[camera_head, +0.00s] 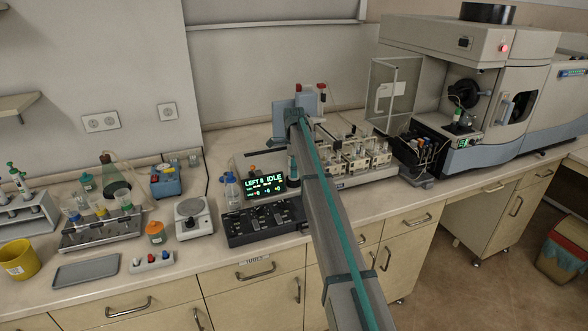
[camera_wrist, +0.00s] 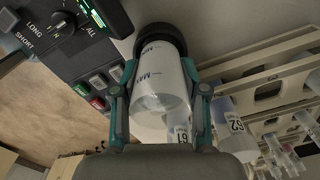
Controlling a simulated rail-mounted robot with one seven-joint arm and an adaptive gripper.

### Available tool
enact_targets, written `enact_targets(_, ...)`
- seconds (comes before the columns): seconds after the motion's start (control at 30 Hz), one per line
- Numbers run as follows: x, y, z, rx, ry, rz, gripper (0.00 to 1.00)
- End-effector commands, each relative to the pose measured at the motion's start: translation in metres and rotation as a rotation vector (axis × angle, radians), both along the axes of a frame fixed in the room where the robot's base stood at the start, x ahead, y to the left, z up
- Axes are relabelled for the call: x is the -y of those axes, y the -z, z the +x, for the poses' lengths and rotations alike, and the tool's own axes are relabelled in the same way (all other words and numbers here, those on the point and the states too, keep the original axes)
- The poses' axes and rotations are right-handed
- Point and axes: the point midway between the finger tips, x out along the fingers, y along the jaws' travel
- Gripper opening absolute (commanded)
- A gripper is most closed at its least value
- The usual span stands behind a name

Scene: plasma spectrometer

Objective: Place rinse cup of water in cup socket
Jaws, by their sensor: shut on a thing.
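In the wrist view my gripper (camera_wrist: 158,68) is shut on a translucent white cup (camera_wrist: 161,92) with MAX marks on its wall, one finger on each side. A dark round ring (camera_wrist: 147,32) shows around the cup's far end, beside the control panel. It looks like the cup socket; I cannot tell whether the cup is seated in it or just above it. In the head view my arm reaches to the sampler area, and the cup and socket are not clearly visible there.
The control panel (camera_wrist: 72,50) with a knob and coloured buttons is close on the left in the wrist view. Labelled tubes (camera_wrist: 237,128) and white racks (camera_wrist: 262,88) are close on the right. A display (camera_head: 265,186) reading IDLE and a bottle (camera_head: 232,188) stand left of my arm.

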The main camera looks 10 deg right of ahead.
Motion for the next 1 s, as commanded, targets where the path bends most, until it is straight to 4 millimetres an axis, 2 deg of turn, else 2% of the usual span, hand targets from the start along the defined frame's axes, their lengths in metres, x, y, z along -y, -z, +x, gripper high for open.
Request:
enact_targets(0.63,0.0,0.011,0.0,0.0,0.0,0.0,0.06)
enact_targets(0.67,0.0,0.012,0.0,0.0,0.0,0.0,0.45)
enact_targets(0.7,0.0,0.012,0.0,0.0,0.0,0.0,0.52)
enact_targets(0.8,0.0,0.012,0.0,0.0,0.0,0.0,0.68)
enact_targets(1.0,0.0,0.012,0.0,0.0,0.0,0.0,0.68)
